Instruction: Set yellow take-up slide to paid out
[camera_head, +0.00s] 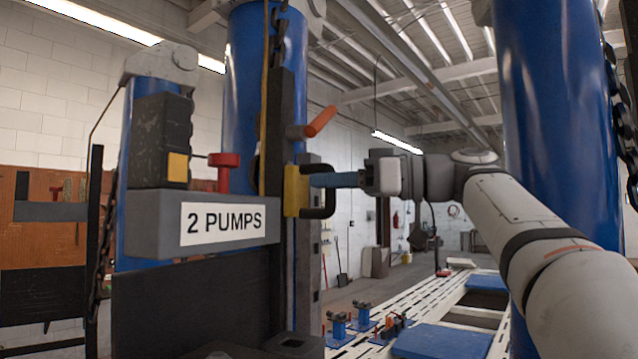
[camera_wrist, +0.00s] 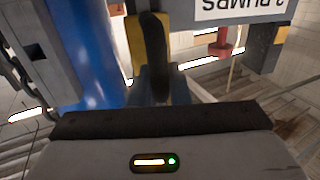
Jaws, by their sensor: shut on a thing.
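The yellow take-up slide (camera_head: 291,190) is a yellow block on a dark upright rail, with a black D-shaped handle (camera_head: 328,200) standing out to its right. My gripper (camera_head: 322,180) reaches in from the right with blue fingers and is shut on the handle. In the wrist view the black handle (camera_wrist: 153,48) runs up between the blue fingers (camera_wrist: 157,84), with the yellow slide (camera_wrist: 135,40) behind it. The fingertips are partly hidden by the handle. I cannot read a position mark for the slide.
A grey box labelled "2 PUMPS" (camera_head: 222,224) with a red knob (camera_head: 224,170) stands left of the slide. An orange-handled lever (camera_head: 320,121) is just above. Blue posts (camera_head: 560,110) flank the arm. A slotted bench (camera_head: 380,345) with blue plates lies below right.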

